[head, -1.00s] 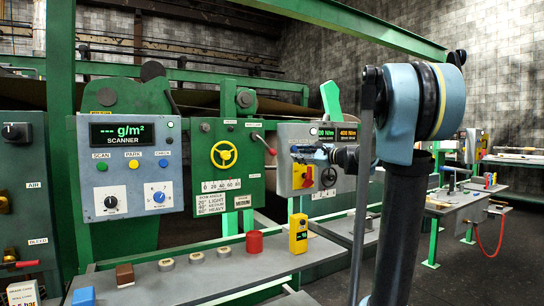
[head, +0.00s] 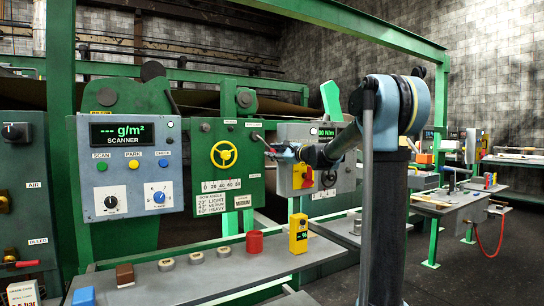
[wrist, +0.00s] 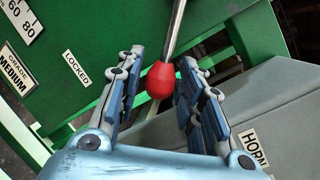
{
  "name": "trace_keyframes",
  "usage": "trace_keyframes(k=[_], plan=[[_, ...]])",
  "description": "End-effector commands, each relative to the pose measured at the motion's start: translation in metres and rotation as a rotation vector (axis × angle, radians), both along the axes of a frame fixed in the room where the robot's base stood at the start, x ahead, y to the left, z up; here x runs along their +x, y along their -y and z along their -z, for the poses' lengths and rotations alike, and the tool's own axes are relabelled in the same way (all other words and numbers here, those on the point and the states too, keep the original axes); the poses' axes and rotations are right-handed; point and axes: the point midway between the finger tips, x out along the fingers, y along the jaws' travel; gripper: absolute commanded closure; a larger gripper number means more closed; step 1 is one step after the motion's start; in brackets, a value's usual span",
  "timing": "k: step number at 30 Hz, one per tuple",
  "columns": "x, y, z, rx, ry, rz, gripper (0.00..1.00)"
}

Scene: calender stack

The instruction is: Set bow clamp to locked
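The bow clamp lever, a metal rod with a red knob, juts from the right side of the green panel (head: 214,160) with the yellow handwheel. In the wrist view the red knob (wrist: 161,80) is between the two blue-padded fingers of my gripper (wrist: 156,88), with gaps visible on both sides. My gripper is open around the knob, not closed on it. A LOCKED label (wrist: 77,68) is on the green panel, left of the knob in the wrist view. In the head view my gripper (head: 274,151) is at the panel's right edge and covers much of the knob.
The grey panel (head: 296,181) with a red-yellow switch is just behind and right of my gripper. A grey bench (head: 200,277) below carries a red cylinder (head: 254,242) and a yellow meter (head: 298,234). The scanner box (head: 130,190) is to the left.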

Motion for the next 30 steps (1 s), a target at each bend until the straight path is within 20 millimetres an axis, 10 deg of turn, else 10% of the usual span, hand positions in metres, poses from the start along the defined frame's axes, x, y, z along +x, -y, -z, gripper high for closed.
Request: trace_keyframes(k=[13, 18, 30], plan=[[0.007, -0.008, 0.0, 0.0, 0.0, 0.0, 0.66], [0.007, -0.008, 0.0, 0.0, 0.0, 0.0, 0.99], [0.004, -0.012, 0.003, 0.038, -0.026, -0.002, 1.0]])
